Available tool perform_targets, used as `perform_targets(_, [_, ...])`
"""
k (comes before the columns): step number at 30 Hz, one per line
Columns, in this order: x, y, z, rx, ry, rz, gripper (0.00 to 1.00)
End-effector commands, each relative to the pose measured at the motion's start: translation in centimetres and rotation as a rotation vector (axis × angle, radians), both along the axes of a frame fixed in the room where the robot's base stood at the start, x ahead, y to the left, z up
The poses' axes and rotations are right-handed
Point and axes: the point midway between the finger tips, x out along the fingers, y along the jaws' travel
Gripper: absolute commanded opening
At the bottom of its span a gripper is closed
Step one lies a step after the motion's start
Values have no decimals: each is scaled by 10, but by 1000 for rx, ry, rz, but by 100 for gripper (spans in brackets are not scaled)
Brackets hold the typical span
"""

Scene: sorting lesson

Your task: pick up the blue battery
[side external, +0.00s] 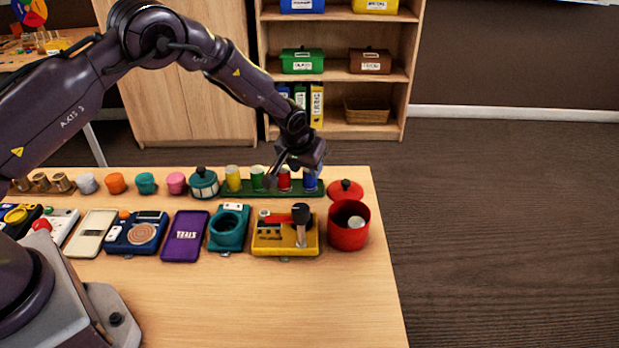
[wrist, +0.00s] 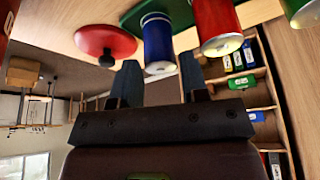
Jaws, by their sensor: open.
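The blue battery (side external: 310,179) stands upright at the right end of a green rack (side external: 240,191) in the side view. In the wrist view the blue battery (wrist: 158,45) lies ahead of the gap between my fingertips, with its rounded end toward me. My gripper (side external: 288,168) is above the right part of the rack, tilted. In the wrist view my gripper (wrist: 159,72) is open, its fingers apart with nothing between them. Whether a finger touches a battery cannot be told.
A red battery (wrist: 217,25) stands close beside the blue one, with green (side external: 257,177) and yellow (side external: 233,178) ones further left. A red lid (side external: 345,188) lies to the right. A red pot (side external: 348,236) and a yellow device (side external: 270,240) stand in front.

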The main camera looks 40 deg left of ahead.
Motion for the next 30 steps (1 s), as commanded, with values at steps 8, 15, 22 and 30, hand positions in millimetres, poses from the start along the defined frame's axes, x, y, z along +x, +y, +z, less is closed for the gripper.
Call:
perform_targets(8, [14,4,-35,0,1,2,41])
perform_targets(15, [15,4,-38,-1,1,1,41])
perform_targets(22, [15,4,-37,0,0,1,8])
perform_targets(30, [15,4,-35,0,-1,1,8])
